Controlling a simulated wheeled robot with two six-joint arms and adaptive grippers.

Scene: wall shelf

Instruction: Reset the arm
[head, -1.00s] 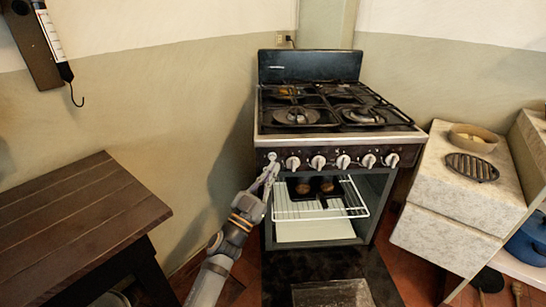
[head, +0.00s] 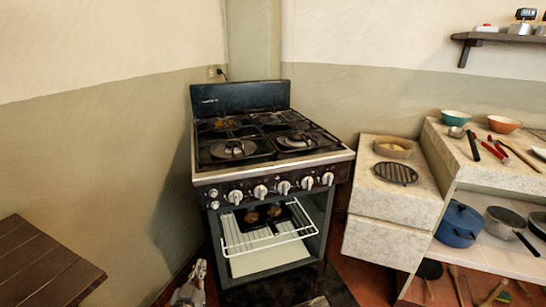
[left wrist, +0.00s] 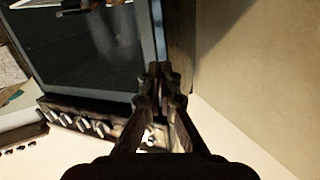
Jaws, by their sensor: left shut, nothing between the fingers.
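My left gripper (head: 199,266) is low at the left front of the stove (head: 270,163), below the knobs, with its arm coming up from the bottom edge. Its fingers meet in the left wrist view (left wrist: 160,85), with nothing held between them. The oven is open, and a white wire rack (head: 268,240) sticks out of it. A dark tray with brown round items (head: 263,214) sits inside. The left wrist view also shows a row of stove knobs (left wrist: 85,122) to the left of the fingers. My right gripper is not in view.
A dark wooden table (head: 40,268) stands at lower left. A stone counter (head: 395,205) at right bears a bowl (head: 393,147) and a round black grate (head: 396,173). A blue pot (head: 458,224) sits on a low shelf. A wall shelf (head: 500,38) is at upper right.

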